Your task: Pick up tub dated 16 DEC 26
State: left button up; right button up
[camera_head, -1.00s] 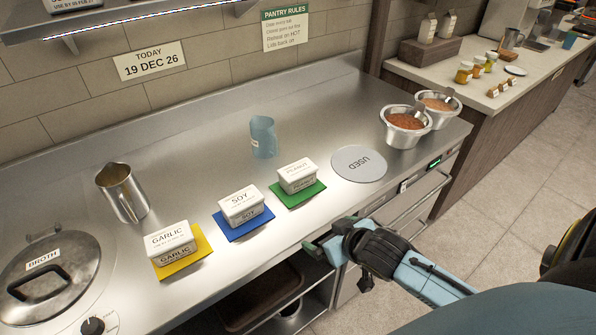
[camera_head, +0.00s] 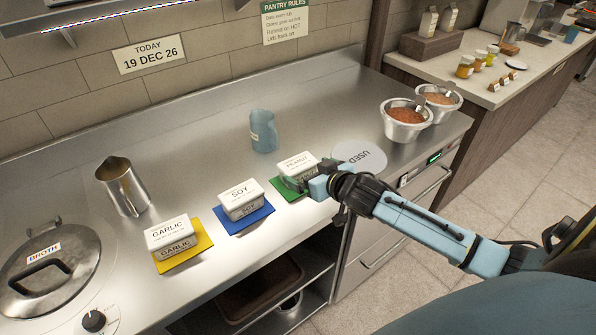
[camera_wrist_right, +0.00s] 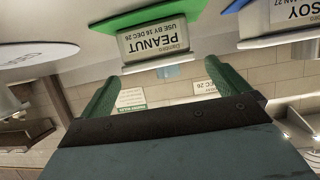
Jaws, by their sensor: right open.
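The white peanut tub (camera_head: 297,162) sits on a green mat (camera_head: 283,188) on the steel counter. Its label in the right wrist view (camera_wrist_right: 155,42) reads PEANUT, use by 16 DEC 26; that view is upside down. My right gripper (camera_head: 301,184) is at the tub's front right side, hiding part of it. In the wrist view its two green fingers (camera_wrist_right: 166,88) are apart with nothing between them, and the tub lies beyond their tips. My left gripper is not in view.
The soy tub (camera_head: 240,197) on a blue mat and the garlic tub (camera_head: 172,235) on a yellow mat stand to the left. A blue jug (camera_head: 263,130) stands behind. The round USED mat (camera_head: 372,154) and two steel bowls (camera_head: 403,131) are to the right.

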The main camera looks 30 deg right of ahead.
aim_at(300, 164)
jog(key=shift+r+x, duration=0.2)
jog(key=shift+x, duration=2.95)
jog(key=shift+w+d, duration=0.1)
jog(key=shift+r, duration=0.1)
jog(key=c, duration=0.9)
